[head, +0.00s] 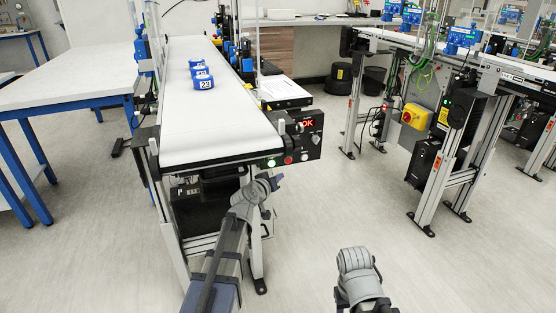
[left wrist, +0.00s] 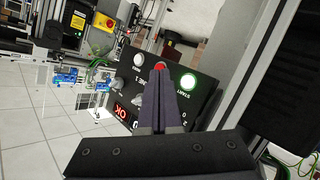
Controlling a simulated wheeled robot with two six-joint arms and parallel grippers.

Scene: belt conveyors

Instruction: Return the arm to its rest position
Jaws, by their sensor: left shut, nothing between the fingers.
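My left arm comes in from the lower left in the head view, and its gripper (head: 272,184) is just below the front end of the conveyor, near the control panel (head: 300,138). In the left wrist view the left gripper's fingers (left wrist: 163,92) are shut together with nothing between them. They overlap the control panel in that view, where a red button (left wrist: 160,65) and a lit green button (left wrist: 188,81) show at the fingertips; I cannot tell whether they touch. My right arm shows at the bottom of the head view, and its fingers are not visible.
The white conveyor belt (head: 215,125) carries several blue numbered pieces (head: 203,78) towards its far part. A white table (head: 70,75) with blue legs stands at the left. Another conveyor (head: 440,48) stands at the right. The floor (head: 320,200) between the conveyors is clear.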

